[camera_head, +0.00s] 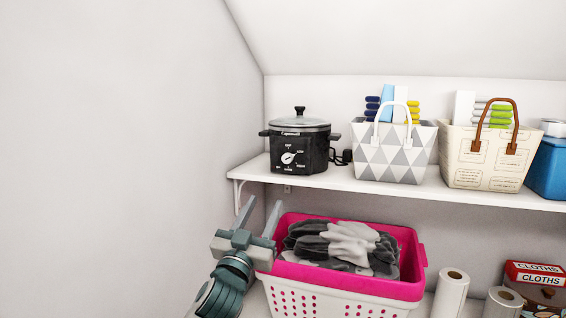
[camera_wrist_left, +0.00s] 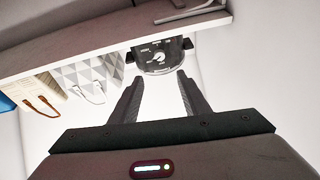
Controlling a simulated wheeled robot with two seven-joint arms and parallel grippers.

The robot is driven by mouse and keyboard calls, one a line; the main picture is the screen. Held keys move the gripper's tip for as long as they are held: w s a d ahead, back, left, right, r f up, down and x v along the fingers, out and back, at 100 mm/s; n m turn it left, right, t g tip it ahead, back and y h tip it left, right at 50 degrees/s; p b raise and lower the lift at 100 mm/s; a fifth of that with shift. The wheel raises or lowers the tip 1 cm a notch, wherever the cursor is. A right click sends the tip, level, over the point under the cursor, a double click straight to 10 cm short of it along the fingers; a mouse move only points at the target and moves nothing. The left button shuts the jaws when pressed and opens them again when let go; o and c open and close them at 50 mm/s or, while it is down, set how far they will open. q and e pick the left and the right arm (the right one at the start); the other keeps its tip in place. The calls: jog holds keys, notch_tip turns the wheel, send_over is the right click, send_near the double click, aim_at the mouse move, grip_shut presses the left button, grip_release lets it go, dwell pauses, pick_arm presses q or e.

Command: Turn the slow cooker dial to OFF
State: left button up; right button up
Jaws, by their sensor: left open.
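The slow cooker (camera_head: 299,145) is black with a glass lid and stands at the left end of the white shelf (camera_head: 340,180). Its dial (camera_head: 288,158) is a round white-faced knob on the front; its exact setting is too small to read for sure. My left gripper (camera_head: 262,210) is open and empty, below the shelf and to the lower left of the cooker, apart from it. In the left wrist view the cooker (camera_wrist_left: 150,50) appears upside down beyond the spread fingers (camera_wrist_left: 156,88), with the dial (camera_wrist_left: 159,57) between and past the fingertips. My right gripper is not in view.
A pink and white laundry basket (camera_head: 345,292) with grey cloths stands just right of my left gripper. A shelf bracket (camera_head: 238,196) is near the fingertips. A patterned grey basket (camera_head: 392,160) and a cream basket (camera_head: 482,158) stand right of the cooker. Paper rolls (camera_head: 453,285) stand below.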

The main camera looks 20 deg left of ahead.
pick_arm(q)
send_near(286, 160)
jog(key=x, duration=0.7)
jog(key=shift+w+p, duration=0.2)
jog(key=shift+p, duration=0.2)
dwell(0.4)
jog(key=c, duration=1.1)
